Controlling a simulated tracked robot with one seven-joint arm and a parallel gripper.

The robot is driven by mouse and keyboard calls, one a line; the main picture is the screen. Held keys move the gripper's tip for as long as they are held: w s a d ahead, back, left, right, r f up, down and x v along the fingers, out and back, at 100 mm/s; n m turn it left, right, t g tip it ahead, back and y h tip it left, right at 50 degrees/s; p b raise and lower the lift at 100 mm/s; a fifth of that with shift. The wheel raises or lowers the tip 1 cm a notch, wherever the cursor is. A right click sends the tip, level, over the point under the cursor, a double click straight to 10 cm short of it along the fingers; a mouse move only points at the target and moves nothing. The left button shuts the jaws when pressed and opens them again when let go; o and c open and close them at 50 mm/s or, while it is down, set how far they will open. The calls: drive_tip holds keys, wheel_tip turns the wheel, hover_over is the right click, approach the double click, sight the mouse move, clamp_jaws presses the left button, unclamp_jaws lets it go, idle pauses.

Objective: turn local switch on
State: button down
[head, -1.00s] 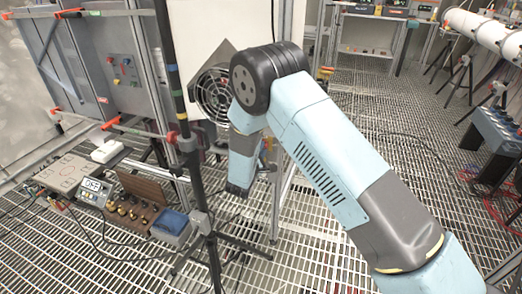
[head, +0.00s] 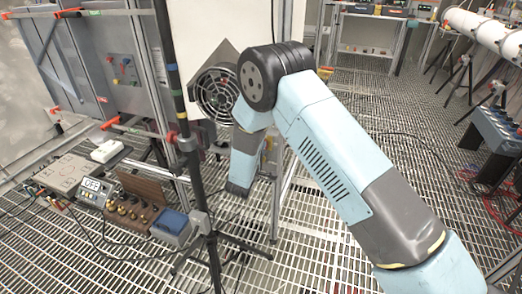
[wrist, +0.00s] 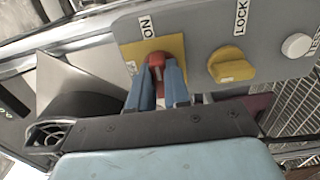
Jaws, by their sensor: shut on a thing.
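The wrist view shows a grey panel (wrist: 200,28) with a red switch handle (wrist: 156,60) on a yellow plate (wrist: 176,44). The plate is marked ON at its upper edge; a smaller mark at its left is hard to read. My gripper (wrist: 160,72) has its two blue fingers on either side of the red handle and is shut on it. The fingers hide the lower part of the handle. In the head view I cannot make out the fingers or this handle; my arm covers that area.
A yellow LOCK knob (wrist: 231,66) and a white TEST button (wrist: 296,45) sit right of the handle. In the head view, a round fan (head: 215,93) is beside my arm, and a dark stand pole (head: 182,120) rises left of it.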

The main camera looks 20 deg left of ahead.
drive_tip(key=shift+s+d+f, duration=0.1)
drive_tip(key=shift+d+f, duration=0.1)
drive_tip(key=shift+f, duration=0.1)
drive_tip(key=c, duration=1.4)
unclamp_jaws()
drive_tip(key=o, duration=0.3)
drive_tip(key=shift+a+r, duration=0.1)
drive_tip(key=shift+r, duration=0.05)
drive_tip(key=s, duration=0.9)
drive_tip(key=s+a, duration=0.1)
drive_tip(key=s, duration=0.3)
drive_tip(key=shift+s, duration=0.3)
